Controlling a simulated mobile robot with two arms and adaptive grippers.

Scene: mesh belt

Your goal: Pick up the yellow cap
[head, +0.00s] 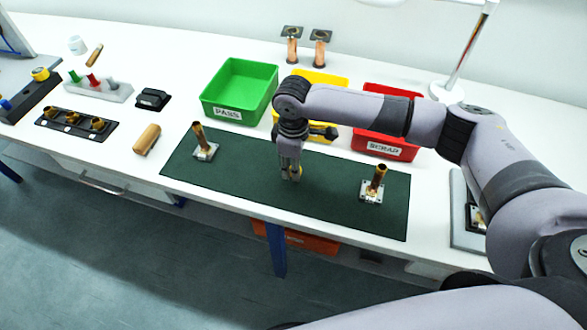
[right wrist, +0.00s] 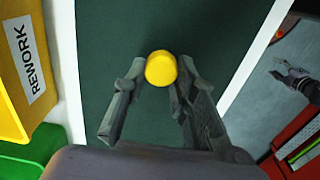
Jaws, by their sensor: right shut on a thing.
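The yellow cap (right wrist: 161,69) is a small round piece, seen from above in the right wrist view between my right fingertips. My right gripper (right wrist: 160,77) is shut on it, with a finger against each side. In the head view my right gripper (head: 291,177) points down over the middle of the dark green mat (head: 245,177). Only a bit of yellow shows at its tips there, and the gap to the mat is hard to judge. What looks like my left gripper (right wrist: 294,76) shows small at the right edge of the right wrist view, over the floor.
Brass tubes on square plates stand on the mat at left (head: 199,140) and right (head: 377,182). Behind are a green PASS bin (head: 222,112), a yellow REWORK bin (right wrist: 12,100) and a red SCRAP bin (head: 372,147). A wooden-coloured block (head: 146,139) lies left of the mat.

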